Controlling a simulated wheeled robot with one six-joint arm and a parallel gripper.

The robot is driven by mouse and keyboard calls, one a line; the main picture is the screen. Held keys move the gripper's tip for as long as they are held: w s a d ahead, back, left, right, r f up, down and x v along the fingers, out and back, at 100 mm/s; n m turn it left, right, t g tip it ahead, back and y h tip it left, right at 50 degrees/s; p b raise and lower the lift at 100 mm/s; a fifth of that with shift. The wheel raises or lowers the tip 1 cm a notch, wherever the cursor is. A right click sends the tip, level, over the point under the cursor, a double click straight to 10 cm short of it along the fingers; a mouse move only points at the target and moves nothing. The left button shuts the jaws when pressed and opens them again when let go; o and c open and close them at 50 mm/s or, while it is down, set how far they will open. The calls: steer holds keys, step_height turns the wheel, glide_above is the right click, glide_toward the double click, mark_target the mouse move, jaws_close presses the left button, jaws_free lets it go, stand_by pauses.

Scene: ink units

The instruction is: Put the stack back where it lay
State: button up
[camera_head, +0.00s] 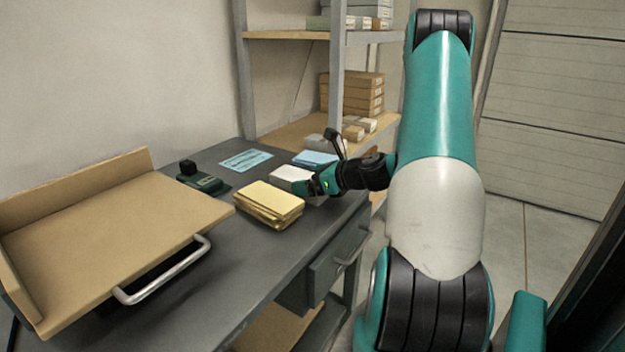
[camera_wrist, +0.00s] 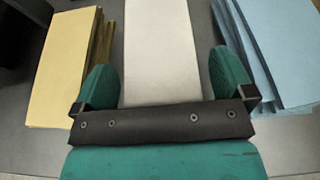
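Three paper stacks lie in a row on the dark grey bench: a yellow stack (camera_head: 268,204), a white stack (camera_head: 291,174) and a blue stack (camera_head: 315,159). My gripper (camera_head: 313,186) is low at the white stack. In the wrist view, my gripper (camera_wrist: 167,82) has its green fingers apart, one on each side of the white stack (camera_wrist: 162,50). A gap shows at the right finger; the left finger looks close to the stack's edge. The yellow stack (camera_wrist: 65,65) is beyond the left finger, the blue stack (camera_wrist: 275,50) beyond the right.
A large tan tray (camera_head: 120,235) with a metal handle (camera_head: 165,272) fills the left of the bench. A dark green stamp-like device (camera_head: 202,181) and a light blue printed sheet (camera_head: 246,160) lie behind the stacks. A shelf rack (camera_head: 337,90) with boxes stands at the back.

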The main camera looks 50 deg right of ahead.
steer(key=a+p+v, duration=0.1)
steer(key=v, duration=1.1)
steer(key=w+a+r+n+g+y, duration=0.2)
steer(key=w+a+n+g+y, duration=0.15)
steer(key=a+n, duration=0.65)
steer(key=w+a+r+n+g+y, duration=0.2)
steer(key=w+a+n+g+y, duration=0.15)
steer(key=a+n, duration=0.75)
steer(key=s+a+r+n+g+h, duration=0.2)
steer(key=s+a+n+g, duration=0.1)
steer(key=s+a+n, duration=0.4)
steer(key=s+a+r+n+g+h, duration=0.1)
steer(key=s+a+r+n+g, duration=0.1)
steer(key=s+a+n, duration=0.6)
steer(key=a+n+g, duration=0.1)
steer(key=a+n, duration=0.5)
steer(key=shift+h, duration=0.4)
steer(key=shift+r, duration=0.15)
step_height(320, 180, up, 12)
steer(key=p, duration=1.1)
steer(key=shift+f+p, duration=0.25)
steer(key=shift+p, duration=0.1)
